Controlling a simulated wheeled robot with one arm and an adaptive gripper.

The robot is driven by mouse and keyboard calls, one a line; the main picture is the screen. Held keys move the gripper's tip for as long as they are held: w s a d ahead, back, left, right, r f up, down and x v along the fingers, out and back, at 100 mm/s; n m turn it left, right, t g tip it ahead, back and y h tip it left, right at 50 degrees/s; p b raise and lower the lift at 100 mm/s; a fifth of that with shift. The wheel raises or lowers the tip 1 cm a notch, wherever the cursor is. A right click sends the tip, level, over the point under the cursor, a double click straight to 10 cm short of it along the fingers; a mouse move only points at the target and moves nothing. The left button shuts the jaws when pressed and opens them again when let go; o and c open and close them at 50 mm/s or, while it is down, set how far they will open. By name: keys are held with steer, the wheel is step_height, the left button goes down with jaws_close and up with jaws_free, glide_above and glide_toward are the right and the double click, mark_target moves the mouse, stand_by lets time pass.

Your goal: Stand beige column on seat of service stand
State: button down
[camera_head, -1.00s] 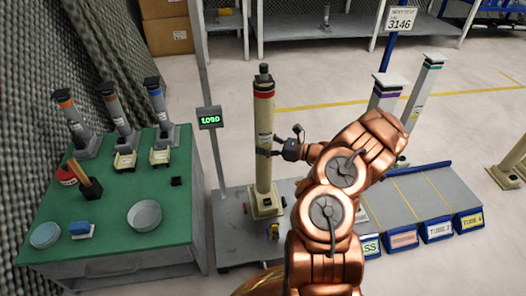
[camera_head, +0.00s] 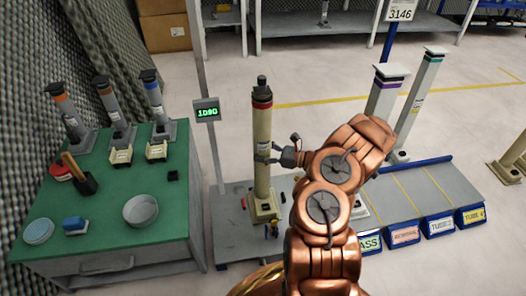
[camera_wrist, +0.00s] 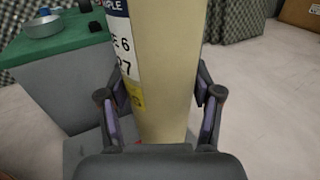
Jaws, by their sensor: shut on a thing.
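The beige column (camera_head: 262,140) is tall and looks upright, with a red band and a dark knob at its top. Its foot meets a square beige base (camera_head: 257,213) on a low grey platform (camera_head: 228,241), which I take for the service stand. I cannot tell whether the foot rests fully in the base. My gripper (camera_head: 267,154) is shut around the column near mid-height. In the wrist view the fingers (camera_wrist: 158,108) sit on both sides of the column (camera_wrist: 170,60), whose label is partly seen; its foot is hidden.
A post with a lit display (camera_head: 207,109) rises behind the platform. White columns (camera_head: 384,95) stand at right by a tray rack (camera_head: 430,190).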

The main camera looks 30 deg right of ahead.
steer(key=shift+c, duration=1)
jaws_free()
steer(key=shift+s+r, duration=0.1)
steer(key=p+v, duration=0.4)
steer(key=v, duration=0.8)
